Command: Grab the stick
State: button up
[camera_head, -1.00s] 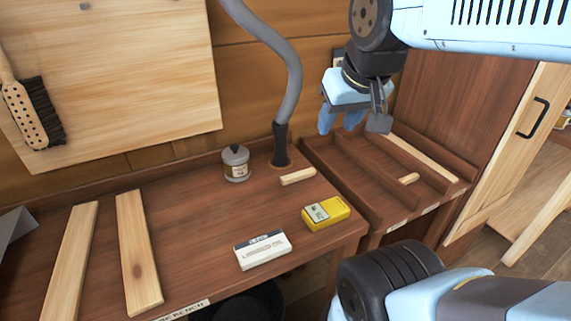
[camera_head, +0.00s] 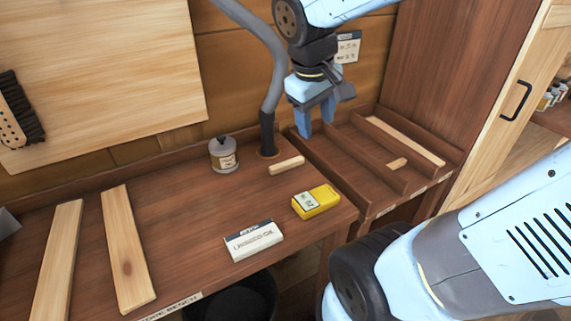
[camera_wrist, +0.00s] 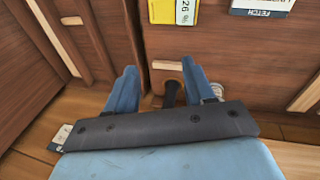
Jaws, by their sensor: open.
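A short pale wooden stick (camera_head: 287,165) lies on the bench, near the foot of the grey hose. A second short pale piece (camera_head: 397,163) lies in the slotted rack to the right. My gripper (camera_head: 316,120) is open and empty, above the bench and the rack's left edge, behind and to the right of the bench stick. In the wrist view, the bench stick (camera_wrist: 167,65) shows between the two blue fingers (camera_wrist: 158,70), below them and apart. The rack piece (camera_wrist: 72,20) shows at the upper left there.
A yellow device (camera_head: 316,201) and a white box (camera_head: 254,240) lie in front of the stick. A lidded jar (camera_head: 224,155) stands left of it. The grey hose (camera_head: 277,85) rises close to my gripper. Two planks (camera_head: 127,250) lie on the left. Rack dividers (camera_head: 365,153) stand up at the right.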

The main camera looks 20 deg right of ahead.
jog(key=w+a+f+n+h, duration=0.3)
jog(key=w+a+f+n, duration=0.1)
jog(key=f+n, duration=0.1)
jog(key=w+a+f+n+h, duration=0.4)
jog(key=w+f+n, duration=0.1)
jog(key=f+n, duration=0.1)
jog(key=w+a+f+n+h, duration=0.4)
jog(key=w+f+n, duration=0.1)
jog(key=f, duration=0.2)
jog(key=shift+w+a+f+t, duration=0.15)
jog(key=shift+f+t, duration=0.15)
jog(key=shift+f, duration=0.1)
jog(key=shift+w+d+f, duration=0.15)
jog(key=shift+d+f, duration=0.15)
jog(key=shift+d, duration=0.1)
send_near(289, 162)
jog(key=x, duration=0.3)
jog(key=shift+s+d+f, duration=0.1)
jog(key=shift+s+d, duration=0.15)
jog(key=shift+d, duration=0.2)
jog(key=shift+w+x, duration=0.2)
jog(key=shift+x, duration=1.1)
jog(key=shift+w+x, duration=0.2)
jog(key=shift+x, duration=1.15)
jog(key=shift+a+f, duration=0.1)
jog(key=shift+a, duration=0.05)
grip_shut()
